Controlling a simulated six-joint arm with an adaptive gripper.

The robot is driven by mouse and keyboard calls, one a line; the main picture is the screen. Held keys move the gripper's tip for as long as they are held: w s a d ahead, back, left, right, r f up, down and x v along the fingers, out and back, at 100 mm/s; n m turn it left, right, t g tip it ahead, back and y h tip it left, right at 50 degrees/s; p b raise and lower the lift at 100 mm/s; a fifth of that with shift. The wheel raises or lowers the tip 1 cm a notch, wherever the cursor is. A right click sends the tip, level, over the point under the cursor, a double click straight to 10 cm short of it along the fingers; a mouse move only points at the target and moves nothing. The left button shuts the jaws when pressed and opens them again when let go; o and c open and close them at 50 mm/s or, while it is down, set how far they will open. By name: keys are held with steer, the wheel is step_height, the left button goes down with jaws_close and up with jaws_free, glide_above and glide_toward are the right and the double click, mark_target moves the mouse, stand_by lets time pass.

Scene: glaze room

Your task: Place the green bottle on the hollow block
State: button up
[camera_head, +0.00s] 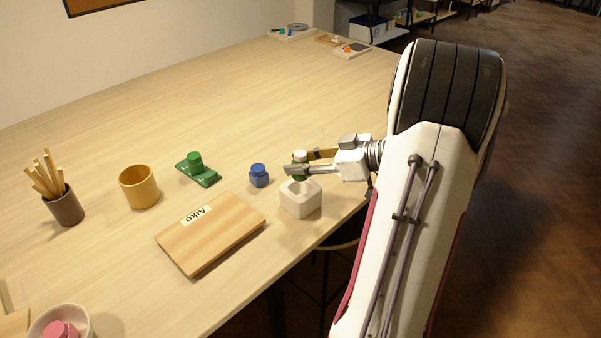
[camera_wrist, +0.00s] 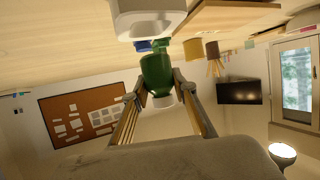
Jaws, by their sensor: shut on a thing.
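My gripper (camera_head: 298,169) is shut on a green bottle with a white cap and holds it above the hollow block. The bottle (camera_wrist: 157,73) shows clearly between the two fingers in the wrist view; in the head view the fingers hide much of it. The hollow block (camera_head: 301,203) is white with an opening in its top and stands near the table's right edge. It also shows at the top of the wrist view (camera_wrist: 148,22), with a small visible gap between it and the bottle.
A blue jar (camera_head: 259,176) stands just left of the block. A green lidded piece (camera_head: 195,159) sits on a green plate (camera_head: 208,179). A wooden board (camera_head: 222,238) marked "Aiko", a yellow cup (camera_head: 139,188) and a brown stick holder (camera_head: 66,209) lie further left.

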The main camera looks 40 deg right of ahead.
steer(key=shift+f, duration=1.55)
steer(key=shift+f, duration=0.1)
steer(key=o, duration=1.1)
steer(key=shift+v, duration=6.05)
steer(key=shift+w+r, duration=0.15)
steer(key=shift+r, duration=0.1)
